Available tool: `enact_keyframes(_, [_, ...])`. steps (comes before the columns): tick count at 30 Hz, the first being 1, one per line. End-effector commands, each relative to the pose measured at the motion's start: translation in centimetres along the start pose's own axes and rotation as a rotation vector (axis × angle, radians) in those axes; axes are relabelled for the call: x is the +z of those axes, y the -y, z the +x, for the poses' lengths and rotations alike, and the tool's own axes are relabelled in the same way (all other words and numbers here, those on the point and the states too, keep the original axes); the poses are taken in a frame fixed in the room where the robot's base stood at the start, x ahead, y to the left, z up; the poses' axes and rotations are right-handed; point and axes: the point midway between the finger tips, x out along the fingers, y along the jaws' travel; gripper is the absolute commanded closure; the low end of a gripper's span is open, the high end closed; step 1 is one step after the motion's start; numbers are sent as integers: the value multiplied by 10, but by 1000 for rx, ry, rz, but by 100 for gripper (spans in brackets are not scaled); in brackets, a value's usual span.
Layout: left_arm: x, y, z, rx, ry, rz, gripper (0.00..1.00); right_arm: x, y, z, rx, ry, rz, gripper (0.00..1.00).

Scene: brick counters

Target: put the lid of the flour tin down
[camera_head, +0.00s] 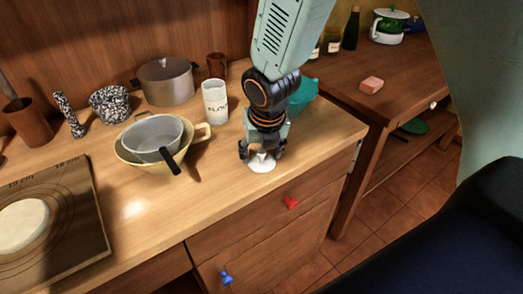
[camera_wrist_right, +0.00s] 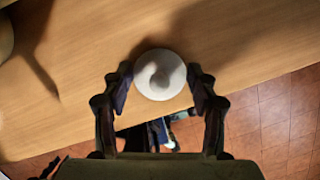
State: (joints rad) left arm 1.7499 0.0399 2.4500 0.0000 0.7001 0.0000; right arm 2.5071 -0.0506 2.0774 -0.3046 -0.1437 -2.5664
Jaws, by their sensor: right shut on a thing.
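The white round lid (camera_head: 262,165) is at the front right of the wooden counter, near its edge. My right gripper (camera_head: 262,153) points down and is shut on the lid's knob. In the right wrist view the lid (camera_wrist_right: 160,85) lies flat between the two fingers (camera_wrist_right: 160,72). The lid is on or just above the counter; I cannot tell which. The white flour tin (camera_head: 215,103), with lettering on its front, stands upright behind and left of the lid, apart from it. My left gripper is not in view.
A yellow bowl with a grey sieve (camera_head: 153,138) stands left of the gripper. A teal bowl (camera_head: 303,96) is partly hidden behind my arm. A pot (camera_head: 166,82) and brown cup (camera_head: 216,65) stand behind. The counter (camera_head: 220,180) is bare left of the lid.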

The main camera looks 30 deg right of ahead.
Motion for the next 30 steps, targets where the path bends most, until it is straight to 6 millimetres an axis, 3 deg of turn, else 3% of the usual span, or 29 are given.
enact_keyframes(9, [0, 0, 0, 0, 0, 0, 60, 0, 0, 1, 0, 0, 0, 18])
enact_keyframes(20, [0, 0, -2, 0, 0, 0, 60, 2, 0, -4, 1, 1, 1, 18])
enact_keyframes(30, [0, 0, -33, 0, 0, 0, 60, 3, 0, -47, 0, 1, 0, 18])
